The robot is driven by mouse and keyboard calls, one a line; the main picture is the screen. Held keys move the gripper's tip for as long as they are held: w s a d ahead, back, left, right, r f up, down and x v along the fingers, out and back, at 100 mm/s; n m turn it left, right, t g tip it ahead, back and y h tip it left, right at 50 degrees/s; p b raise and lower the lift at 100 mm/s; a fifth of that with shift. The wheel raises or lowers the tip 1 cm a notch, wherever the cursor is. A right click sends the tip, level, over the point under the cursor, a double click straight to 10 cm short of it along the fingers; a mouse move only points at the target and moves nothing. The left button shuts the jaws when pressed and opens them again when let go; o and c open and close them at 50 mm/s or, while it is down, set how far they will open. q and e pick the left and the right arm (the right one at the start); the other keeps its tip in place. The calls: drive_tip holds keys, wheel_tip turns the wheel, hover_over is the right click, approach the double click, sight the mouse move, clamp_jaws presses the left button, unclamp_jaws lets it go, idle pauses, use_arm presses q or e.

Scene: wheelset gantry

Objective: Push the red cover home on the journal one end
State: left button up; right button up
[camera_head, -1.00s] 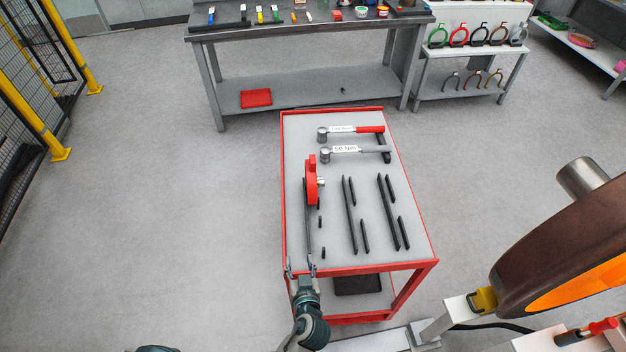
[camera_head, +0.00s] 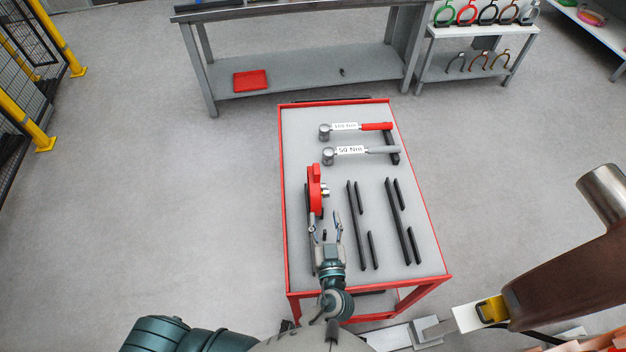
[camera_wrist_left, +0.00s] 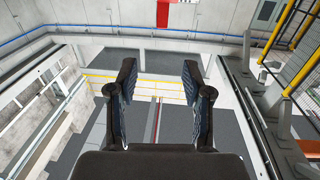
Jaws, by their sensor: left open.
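The red cover (camera_head: 314,190) stands on the left side of the tool cart's grey top, with a small metal piece at its right side. My left gripper (camera_head: 325,217) is open, its fingertips pointing away from me just short of the cover. Whether they touch it cannot be told. In the left wrist view the two fingers (camera_wrist_left: 158,85) are apart with nothing between them. At the right edge, a bare metal cylinder end (camera_head: 602,192) sticks out of a brown wheelset part (camera_head: 570,262); which journal it is cannot be told. My right gripper is not in view.
The red-rimmed cart (camera_head: 437,240) carries two torque wrenches (camera_head: 362,127) and several black bars (camera_head: 402,230). White stand parts (camera_head: 467,318) lie beside the wheelset. Floor left of the cart is clear.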

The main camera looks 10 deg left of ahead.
use_arm(q)
drive_tip(key=p, duration=0.3)
approach(316, 177)
drive_tip(key=w+d+r, duration=0.1)
drive_tip(key=w+r, duration=0.1)
drive_tip(key=x, duration=0.3)
drive_tip(key=f+x, duration=0.1)
drive_tip(key=x, duration=0.1)
drive_tip(key=shift+a+p, duration=0.35)
drive_tip(key=shift+w+a+f, duration=0.1)
drive_tip(key=shift+w+a, duration=0.35)
drive_tip(key=p+x, duration=0.2)
drive_tip(key=x, duration=0.1)
drive_tip(key=shift+w+f, duration=0.15)
drive_tip(key=shift+f, duration=0.2)
drive_tip(key=shift+w+f, duration=0.1)
drive_tip(key=shift+w, duration=0.3)
drive_tip(key=shift+w+d+f, duration=0.1)
drive_tip(key=shift+w+d, duration=0.05)
drive_tip(key=shift+a, duration=0.25)
drive_tip(key=c, duration=0.3)
drive_tip(key=shift+a, duration=0.2)
clamp_jaws()
